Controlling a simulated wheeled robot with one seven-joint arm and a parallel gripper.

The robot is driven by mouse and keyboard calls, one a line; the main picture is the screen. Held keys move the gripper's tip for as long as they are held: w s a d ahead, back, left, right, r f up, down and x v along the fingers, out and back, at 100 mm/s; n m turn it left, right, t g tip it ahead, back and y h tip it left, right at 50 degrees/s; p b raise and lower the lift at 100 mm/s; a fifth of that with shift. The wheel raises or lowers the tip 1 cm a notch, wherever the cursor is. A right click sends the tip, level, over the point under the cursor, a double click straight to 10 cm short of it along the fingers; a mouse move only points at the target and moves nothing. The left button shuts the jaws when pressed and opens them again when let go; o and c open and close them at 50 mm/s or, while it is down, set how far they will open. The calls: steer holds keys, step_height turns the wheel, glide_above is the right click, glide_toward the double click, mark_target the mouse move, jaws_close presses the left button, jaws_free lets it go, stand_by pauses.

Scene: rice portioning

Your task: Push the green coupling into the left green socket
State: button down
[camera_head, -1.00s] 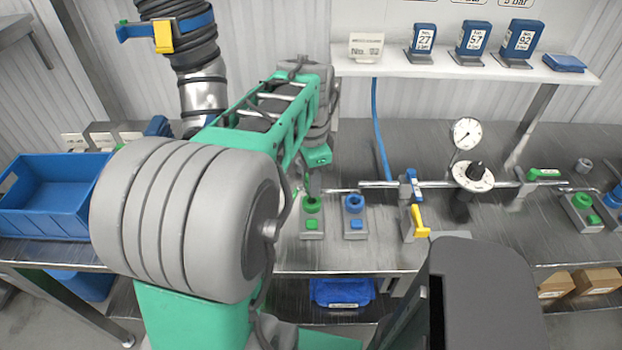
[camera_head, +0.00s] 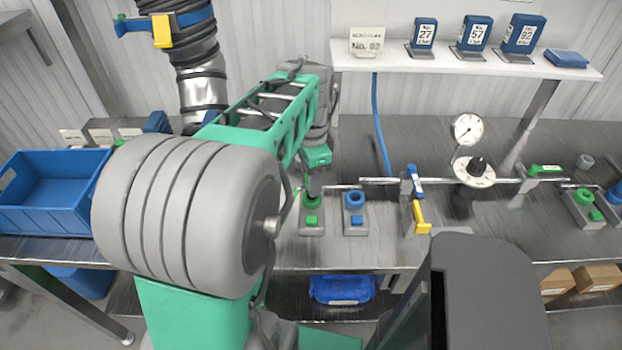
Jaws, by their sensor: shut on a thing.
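The left green socket (camera_head: 312,201) is a green ring on a grey block with a green square in front, near the front of the bench. My gripper (camera_head: 314,190) points down directly over it, its tip at the ring. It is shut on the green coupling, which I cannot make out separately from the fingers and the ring. I cannot tell how deep the coupling sits in the socket. Another green socket (camera_head: 583,197) stands at the far right.
A blue socket (camera_head: 354,201) stands close to the right. Beyond it are a pipe with a blue handle (camera_head: 413,180), a yellow lever (camera_head: 420,218) and a gauge (camera_head: 467,129). A blue bin (camera_head: 50,195) stands at the left. A shelf (camera_head: 390,63) spans the back.

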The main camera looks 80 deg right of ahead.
steer(key=shift+f, duration=0.15)
steer(key=shift+f+b, duration=0.3)
steer(key=shift+f, duration=0.15)
steer(key=shift+f+b, duration=0.3)
steer(key=shift+f, duration=0.25)
stand_by(0.6)
steer(key=c, duration=0.6)
jaws_free()
steer(key=shift+o, duration=0.2)
steer(key=shift+r, duration=0.1)
steer(key=shift+r+p, duration=2.4)
steer(key=shift+r, duration=0.55)
